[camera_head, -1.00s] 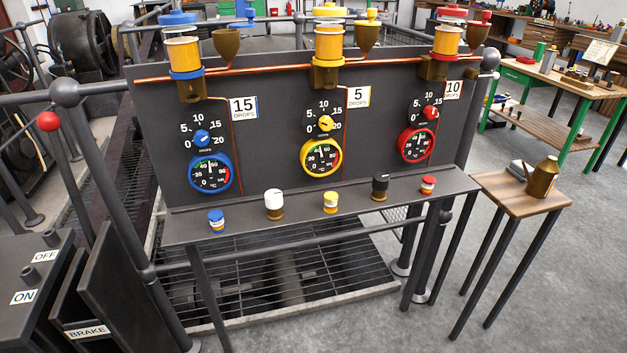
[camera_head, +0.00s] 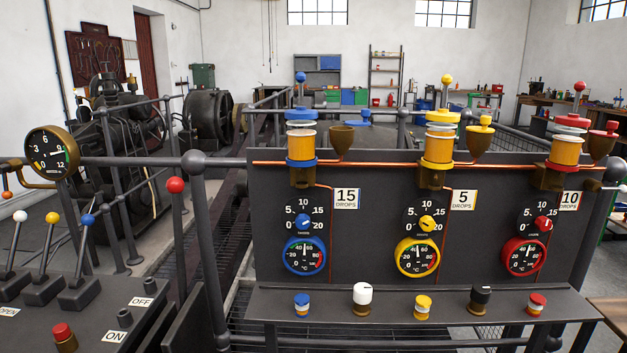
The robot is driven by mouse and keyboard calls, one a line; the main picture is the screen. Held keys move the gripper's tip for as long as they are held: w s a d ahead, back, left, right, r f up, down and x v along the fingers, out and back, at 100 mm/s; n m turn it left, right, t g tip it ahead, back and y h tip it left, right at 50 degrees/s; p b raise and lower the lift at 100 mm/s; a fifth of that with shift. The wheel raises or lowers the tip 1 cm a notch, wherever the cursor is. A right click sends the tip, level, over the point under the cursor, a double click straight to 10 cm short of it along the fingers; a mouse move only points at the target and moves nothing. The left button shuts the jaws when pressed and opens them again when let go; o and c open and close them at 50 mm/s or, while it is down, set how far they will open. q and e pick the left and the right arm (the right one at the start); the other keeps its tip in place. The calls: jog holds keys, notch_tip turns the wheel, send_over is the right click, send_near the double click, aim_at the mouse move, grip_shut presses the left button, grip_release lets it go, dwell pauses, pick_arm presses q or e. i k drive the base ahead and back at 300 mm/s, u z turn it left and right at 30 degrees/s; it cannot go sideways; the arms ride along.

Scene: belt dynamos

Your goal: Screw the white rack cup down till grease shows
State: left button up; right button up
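The white rack cup (camera_head: 362,299) stands upright on the narrow shelf (camera_head: 400,330) below the dark panel. It has a white cap with a small dark mark on top and a brass base. It is between a blue-capped cup (camera_head: 302,304) on its left and a yellow-capped cup (camera_head: 423,307) on its right. I see no grease at it from here. Neither of my grippers is in this view.
A black-capped cup (camera_head: 480,299) and a red-capped cup (camera_head: 536,303) share the shelf. Above are dials and oilers on the panel (camera_head: 375,200). A lever console (camera_head: 110,310) is at left, with a red-knobbed lever (camera_head: 175,186) beside the panel.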

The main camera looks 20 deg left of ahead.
aim_at(362, 293)
jog(key=z, duration=0.05)
jog(key=k, duration=0.15)
jog(key=u, duration=2.45)
jog(key=i, duration=0.1)
jog(key=z, duration=1.4)
jog(key=i, duration=0.6)
jog(key=z, duration=0.05)
